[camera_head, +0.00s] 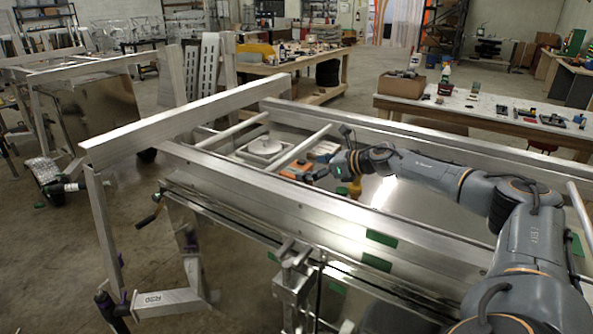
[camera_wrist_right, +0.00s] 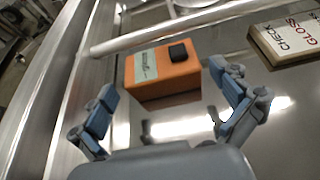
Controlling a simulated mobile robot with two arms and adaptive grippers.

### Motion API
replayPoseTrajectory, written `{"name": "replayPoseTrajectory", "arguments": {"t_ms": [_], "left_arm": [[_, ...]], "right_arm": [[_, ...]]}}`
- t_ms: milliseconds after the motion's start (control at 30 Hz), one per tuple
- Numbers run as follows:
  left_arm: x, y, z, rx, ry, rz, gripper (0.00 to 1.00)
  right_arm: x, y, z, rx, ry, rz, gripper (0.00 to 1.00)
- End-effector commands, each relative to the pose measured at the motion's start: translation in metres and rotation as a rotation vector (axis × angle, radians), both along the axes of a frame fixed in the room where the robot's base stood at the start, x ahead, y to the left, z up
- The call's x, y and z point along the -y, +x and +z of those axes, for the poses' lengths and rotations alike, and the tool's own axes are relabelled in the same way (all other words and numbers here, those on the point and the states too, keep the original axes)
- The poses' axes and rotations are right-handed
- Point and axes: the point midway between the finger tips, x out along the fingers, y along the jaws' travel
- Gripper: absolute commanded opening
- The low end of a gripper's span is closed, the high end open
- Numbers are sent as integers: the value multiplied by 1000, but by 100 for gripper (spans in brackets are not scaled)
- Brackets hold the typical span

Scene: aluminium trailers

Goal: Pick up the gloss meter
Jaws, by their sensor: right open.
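The gloss meter (camera_wrist_right: 165,70) is an orange box with a pale label and a black knob or button on top, lying on the shiny metal surface in the right wrist view. In the head view an orange patch of it (camera_head: 291,172) shows inside the trailer frame, just left of my right gripper (camera_head: 327,160). In the wrist view my right gripper (camera_wrist_right: 162,84) is open, its two blue-grey fingers apart with the near part of the meter between and ahead of them. Nothing is held. My left gripper is not in view.
A block marked "CHECK GLOSS" (camera_wrist_right: 290,40) lies to the right of the meter. A metal tube (camera_wrist_right: 155,38) runs behind it, and a wide frame rail (camera_wrist_right: 60,85) stands at left.

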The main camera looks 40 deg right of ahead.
Motion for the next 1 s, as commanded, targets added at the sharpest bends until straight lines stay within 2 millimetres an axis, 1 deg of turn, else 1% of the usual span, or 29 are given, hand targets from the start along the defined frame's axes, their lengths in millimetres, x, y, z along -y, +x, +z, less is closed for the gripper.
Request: {"name": "replayPoseTrajectory", "arguments": {"t_ms": [33,133,267,300,400,500,700,733,767,800,867,900,933,967,1000], "left_arm": [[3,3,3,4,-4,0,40],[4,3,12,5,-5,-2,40],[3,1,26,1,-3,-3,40],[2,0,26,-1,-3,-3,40],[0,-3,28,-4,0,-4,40],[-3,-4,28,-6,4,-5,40],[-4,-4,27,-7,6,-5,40],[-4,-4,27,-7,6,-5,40],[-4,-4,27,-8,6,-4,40],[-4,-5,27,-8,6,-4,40],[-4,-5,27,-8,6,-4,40],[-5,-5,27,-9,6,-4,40],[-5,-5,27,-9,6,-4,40],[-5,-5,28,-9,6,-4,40],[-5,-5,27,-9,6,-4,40]], "right_arm": [[0,3,1,1,0,-1,100],[-4,12,1,2,1,1,100],[-11,30,-1,2,2,1,100],[-12,35,-6,0,2,0,100],[-14,44,-11,2,1,-1,100],[-15,48,-15,0,1,-1,100],[-15,48,-16,0,-1,-2,100],[-15,48,-16,0,-1,-2,98],[-15,48,-16,0,-1,-2,92],[-15,48,-16,0,0,-1,84],[-15,48,-16,0,0,-1,71],[-15,48,-16,0,0,-1,63],[-15,48,-16,0,0,-1,57],[-15,48,-15,2,0,-2,54],[-15,48,-15,2,0,-2,54]]}}
